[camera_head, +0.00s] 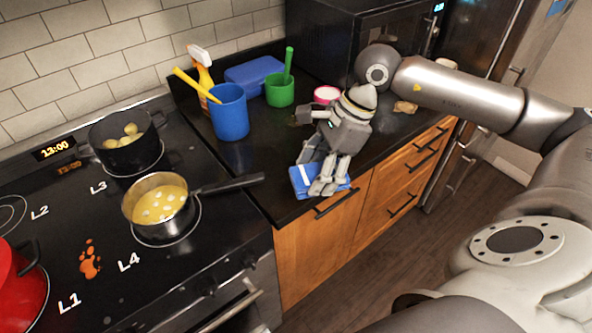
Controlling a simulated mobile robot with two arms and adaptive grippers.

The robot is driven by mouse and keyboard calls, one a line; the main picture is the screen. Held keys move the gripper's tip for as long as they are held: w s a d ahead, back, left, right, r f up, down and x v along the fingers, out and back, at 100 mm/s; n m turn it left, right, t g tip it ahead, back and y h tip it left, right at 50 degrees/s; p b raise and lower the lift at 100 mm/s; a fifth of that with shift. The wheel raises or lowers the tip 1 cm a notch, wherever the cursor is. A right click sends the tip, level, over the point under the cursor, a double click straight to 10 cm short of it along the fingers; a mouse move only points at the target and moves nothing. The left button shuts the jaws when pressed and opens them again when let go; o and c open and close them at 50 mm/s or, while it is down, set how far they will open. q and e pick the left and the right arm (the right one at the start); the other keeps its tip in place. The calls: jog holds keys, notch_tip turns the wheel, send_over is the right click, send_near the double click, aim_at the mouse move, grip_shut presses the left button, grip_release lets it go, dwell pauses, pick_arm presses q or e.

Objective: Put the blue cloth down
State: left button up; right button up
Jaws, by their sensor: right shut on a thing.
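The blue cloth (301,181) with a white stripe is at the front edge of the dark counter, just right of the stove. My right gripper (325,184) reaches down from the upper right and is shut on the cloth. Its fingers cover the middle of the cloth. The cloth looks flat and close to the counter top, but I cannot tell whether it touches it. My left gripper is not in view.
A blue cup (230,113), green cup (280,90), spray bottle (202,72) and blue box (255,76) stand behind. A pan (158,203) points its handle (230,185) toward the cloth. A microwave (330,40) is at the back. Bare counter (265,155) lies left of my gripper.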

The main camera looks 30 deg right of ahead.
jog(key=w+d+f+p, duration=0.1)
jog(key=w+f, duration=0.1)
jog(key=w, duration=0.1)
jog(key=w+f+p, duration=0.2)
jog(key=w+f, duration=0.1)
jog(key=w, duration=0.1)
jog(key=w+d+f+p, duration=0.1)
jog(key=w+f, duration=0.2)
jog(key=w, duration=0.1)
jog(key=shift+w+d+p, duration=0.1)
jog(key=shift+d+p, duration=0.2)
jog(key=shift+p, duration=0.1)
jog(key=shift+w+f, duration=0.4)
jog(key=shift+f, duration=0.15)
notch_tip(320, 180, down, 3)
jog(key=shift+d+f+p, duration=0.1)
jog(key=shift+p, duration=0.45)
jog(key=shift+f, duration=0.1)
jog(key=o, duration=1.1)
